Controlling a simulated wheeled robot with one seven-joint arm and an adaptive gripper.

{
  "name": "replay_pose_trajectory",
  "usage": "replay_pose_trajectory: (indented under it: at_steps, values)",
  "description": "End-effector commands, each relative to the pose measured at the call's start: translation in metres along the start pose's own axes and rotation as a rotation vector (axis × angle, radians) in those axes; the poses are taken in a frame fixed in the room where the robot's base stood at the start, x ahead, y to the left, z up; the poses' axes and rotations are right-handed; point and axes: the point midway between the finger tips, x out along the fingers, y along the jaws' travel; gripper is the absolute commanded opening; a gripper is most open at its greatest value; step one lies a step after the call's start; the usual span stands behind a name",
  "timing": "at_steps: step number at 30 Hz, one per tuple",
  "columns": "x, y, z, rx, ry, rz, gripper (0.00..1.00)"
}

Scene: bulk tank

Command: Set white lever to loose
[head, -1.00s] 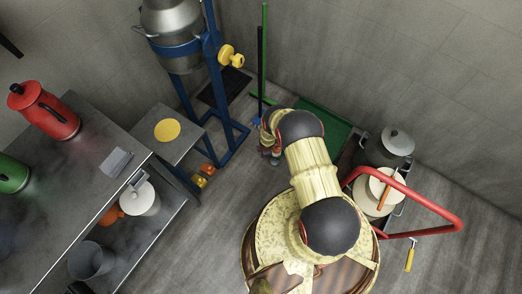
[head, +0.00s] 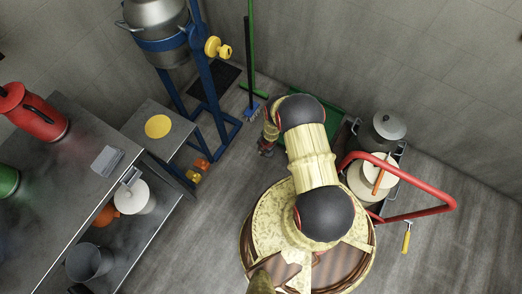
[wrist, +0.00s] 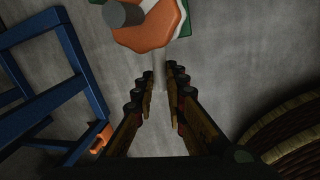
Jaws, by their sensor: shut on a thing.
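In the wrist view, a pale, narrow bar (wrist: 159,68), which looks like the white lever, stands out from below an orange, many-sided plate (wrist: 150,32) with green and white edges. My gripper (wrist: 160,82) has its two fingers on either side of this bar, shut on it near the fingertips. The bar's lower end is in shadow between the fingers. A grey round post (wrist: 122,14) stands in front of the plate. In the head view my gripper (head: 266,149) is low, left of my arm, and the lever cannot be made out there.
A blue stand (head: 207,90) holds a metal can (head: 158,38) at the back left; its frame (wrist: 65,75) is left in the wrist view. A broom (head: 252,112) leans near my arm. A red-handled cart (head: 425,211) stands right.

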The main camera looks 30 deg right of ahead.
Motion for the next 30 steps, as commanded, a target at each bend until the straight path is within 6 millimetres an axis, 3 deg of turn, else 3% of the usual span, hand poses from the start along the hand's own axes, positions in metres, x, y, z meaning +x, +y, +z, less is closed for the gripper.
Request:
replay_pose_trajectory:
  at_steps: [13,14,21,30]
  values:
    - [-0.0013,0.0023,0.0049,-0.006,-0.005,0.003,0.0]
    - [-0.0013,0.0023,0.0049,-0.006,-0.005,0.003,0.14]
    - [-0.0007,0.0009,0.0027,-0.007,-0.002,0.001,0.28]
    - [-0.0004,0.0002,0.0013,-0.007,0.0,0.001,0.32]
